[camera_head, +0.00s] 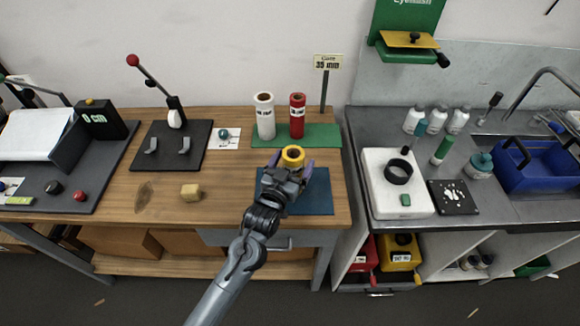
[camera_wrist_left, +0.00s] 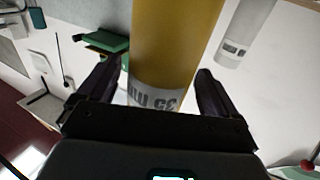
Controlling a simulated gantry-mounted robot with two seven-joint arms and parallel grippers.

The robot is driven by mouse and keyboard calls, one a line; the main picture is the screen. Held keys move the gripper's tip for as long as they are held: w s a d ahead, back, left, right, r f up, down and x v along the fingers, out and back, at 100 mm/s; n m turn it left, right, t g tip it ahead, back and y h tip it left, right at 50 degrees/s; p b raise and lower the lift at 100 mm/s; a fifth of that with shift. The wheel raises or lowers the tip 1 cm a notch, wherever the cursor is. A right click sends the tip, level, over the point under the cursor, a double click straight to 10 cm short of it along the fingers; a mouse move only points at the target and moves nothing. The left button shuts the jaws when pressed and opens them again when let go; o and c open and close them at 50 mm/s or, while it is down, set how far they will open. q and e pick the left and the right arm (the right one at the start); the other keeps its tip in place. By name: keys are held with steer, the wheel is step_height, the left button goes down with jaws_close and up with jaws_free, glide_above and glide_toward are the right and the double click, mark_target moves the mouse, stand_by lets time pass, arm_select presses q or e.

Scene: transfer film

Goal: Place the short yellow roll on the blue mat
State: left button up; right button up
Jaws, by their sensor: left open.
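The short yellow roll (camera_head: 293,155) is upright at the far edge of the blue mat (camera_head: 318,198). Its base is hidden behind my gripper in the head view, so I cannot tell whether it rests on the mat. My left gripper (camera_head: 290,165) is open, with one finger on each side of the roll. In the left wrist view the yellow roll (camera_wrist_left: 172,45), with a printed label band, stands between the two spread fingers (camera_wrist_left: 158,92). My right gripper is in neither view.
A white roll (camera_head: 265,116) and a red roll (camera_head: 297,116) stand on a green mat (camera_head: 325,131) just behind. A sign post (camera_head: 324,90) stands behind that mat. The table between block and blue mat is clear.

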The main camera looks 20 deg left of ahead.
arm_select(q)
steer(key=shift+r, duration=0.2)
steer(key=s+a+f+g, duration=0.1)
steer(key=s+f+g, duration=0.3)
steer(key=s, duration=0.8)
steer(key=s+a+f+m+g, duration=0.1)
steer(key=s+f+g, duration=0.4)
steer(key=s, duration=0.7)
steer(key=s+a+f+m+g, duration=0.1)
steer(key=s+f+g, duration=0.3)
steer(key=s, duration=0.8)
steer(key=shift+s+f+g+p, duration=0.2)
steer(key=shift+s+g+p, duration=0.2)
steer(key=shift+g, duration=0.3)
steer(key=shift+w, duration=0.1)
step_height(320, 180, up, 30)
steer(key=p, duration=3)
step_height(320, 180, down, 53)
steer(key=b, duration=5.2)
steer(key=shift+b, duration=0.35)
